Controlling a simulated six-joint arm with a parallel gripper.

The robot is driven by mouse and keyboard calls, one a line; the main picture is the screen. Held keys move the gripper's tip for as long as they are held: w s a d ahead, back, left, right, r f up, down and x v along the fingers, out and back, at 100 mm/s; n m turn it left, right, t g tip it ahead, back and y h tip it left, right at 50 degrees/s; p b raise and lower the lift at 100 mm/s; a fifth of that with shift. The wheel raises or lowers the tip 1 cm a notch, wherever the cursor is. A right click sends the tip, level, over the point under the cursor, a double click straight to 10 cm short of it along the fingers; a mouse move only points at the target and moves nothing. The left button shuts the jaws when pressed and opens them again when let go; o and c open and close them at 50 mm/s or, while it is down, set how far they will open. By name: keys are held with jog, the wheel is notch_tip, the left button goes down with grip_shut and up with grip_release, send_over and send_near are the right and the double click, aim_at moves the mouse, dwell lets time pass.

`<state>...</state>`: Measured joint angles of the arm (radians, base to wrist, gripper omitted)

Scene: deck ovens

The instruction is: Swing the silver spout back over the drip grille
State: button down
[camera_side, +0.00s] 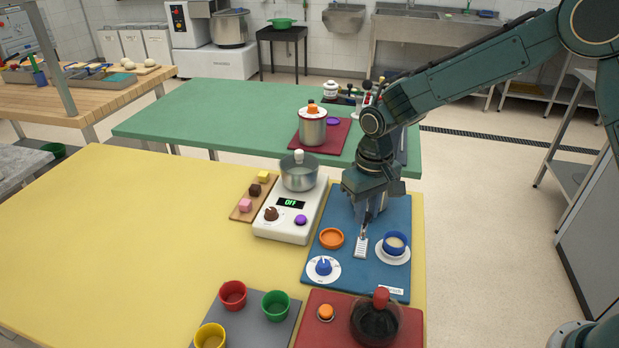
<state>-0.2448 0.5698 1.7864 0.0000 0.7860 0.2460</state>
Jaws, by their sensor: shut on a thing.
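My gripper (366,216) points down over the blue board (398,284) and is shut on the silver spout (363,231), whose lower end shows just below the fingers. The small silver drip grille (360,249) lies on the blue board close below the spout tip in the picture. I cannot tell whether the tip is directly over it. The upper part of the spout is hidden by my gripper.
A blue cup (395,242) on a white saucer stands right of the grille. An orange dish (331,238) and a blue knob (323,265) on a white dial are to its left. A white cooker (282,230) with a pot stands further left. The yellow table's left side is clear.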

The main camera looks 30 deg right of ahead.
jog(key=c, duration=1.3)
grip_release()
jog(key=shift+o, duration=0.2)
jog(key=shift+r, duration=0.1)
notch_tip(320, 180, up, 14)
jog(key=s+d+r+t, duration=0.1)
jog(key=s+d+r, duration=0.3)
jog(key=s, duration=0.3)
jog(key=s+d+r+t, duration=0.2)
jog(key=s+d+r, duration=0.15)
jog(key=s, duration=0.25)
jog(key=s+d+f+t, duration=0.1)
jog(key=s+d, duration=0.1)
jog(key=s, duration=0.5)
jog(key=s+d+f+t, duration=0.1)
jog(key=s, duration=0.6)
jog(key=shift+d+f+t, duration=0.25)
jog(key=shift+d+t, duration=0.05)
jog(key=shift+d, duration=0.1)
